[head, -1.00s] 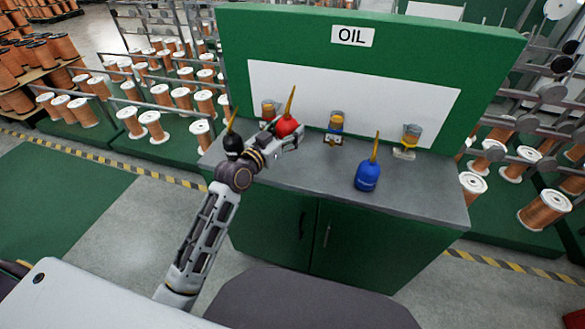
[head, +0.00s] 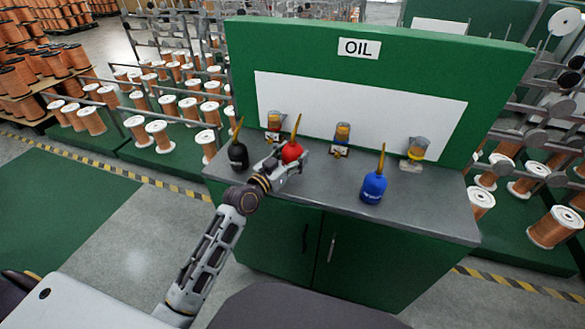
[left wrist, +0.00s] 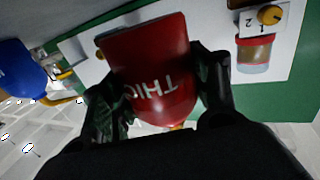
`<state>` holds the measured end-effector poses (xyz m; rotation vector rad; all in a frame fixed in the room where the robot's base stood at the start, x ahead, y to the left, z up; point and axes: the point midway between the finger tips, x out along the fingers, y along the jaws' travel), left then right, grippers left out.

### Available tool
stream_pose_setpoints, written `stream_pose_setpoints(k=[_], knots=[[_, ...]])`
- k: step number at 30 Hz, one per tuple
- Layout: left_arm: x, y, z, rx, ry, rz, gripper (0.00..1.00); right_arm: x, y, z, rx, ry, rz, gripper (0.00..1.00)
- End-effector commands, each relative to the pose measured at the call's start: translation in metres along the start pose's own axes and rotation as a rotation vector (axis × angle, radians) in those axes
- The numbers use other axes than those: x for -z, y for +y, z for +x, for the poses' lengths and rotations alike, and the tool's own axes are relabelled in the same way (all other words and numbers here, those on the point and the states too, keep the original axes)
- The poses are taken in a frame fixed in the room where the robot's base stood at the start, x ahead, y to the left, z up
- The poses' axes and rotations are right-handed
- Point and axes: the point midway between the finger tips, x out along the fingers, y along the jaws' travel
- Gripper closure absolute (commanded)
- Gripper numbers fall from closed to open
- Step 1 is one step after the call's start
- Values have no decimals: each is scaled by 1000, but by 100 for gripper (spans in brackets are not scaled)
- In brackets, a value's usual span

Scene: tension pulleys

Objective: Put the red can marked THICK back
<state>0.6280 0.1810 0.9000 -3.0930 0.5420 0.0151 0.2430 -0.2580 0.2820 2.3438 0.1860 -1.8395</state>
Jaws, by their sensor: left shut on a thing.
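The red can (head: 291,152) with a yellow spout is at the grey counter (head: 330,190) of the green oil cabinet. My left gripper (head: 287,167) is shut around its body. In the left wrist view the red can (left wrist: 155,65) fills the space between the fingers, and part of the marking "THIC" shows upside down. The can looks upright, at or just above the counter; I cannot tell whether it touches. My right gripper is not in view.
A black can (head: 238,154) stands close left of the gripper and a blue can (head: 373,186) stands to the right. Several oil dispensers with amber contents (head: 341,136) line the back. The counter between red and blue is clear.

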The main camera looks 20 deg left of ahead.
Motion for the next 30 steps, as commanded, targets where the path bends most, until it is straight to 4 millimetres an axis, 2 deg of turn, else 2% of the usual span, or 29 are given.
stream_pose_setpoints(k=[11, 17, 19, 22, 30], knots=[[0, 0, 0, 0, 4, 1, 77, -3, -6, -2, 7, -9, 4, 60], [-12, 0, 0, 0, 2, 1, 77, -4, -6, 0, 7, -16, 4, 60], [-19, 0, 0, 0, 1, 1, 77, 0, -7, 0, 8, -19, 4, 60], [-28, 0, 0, 0, 2, 1, 77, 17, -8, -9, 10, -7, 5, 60], [-42, 0, 0, 1, 3, 0, 77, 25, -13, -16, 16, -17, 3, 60]])
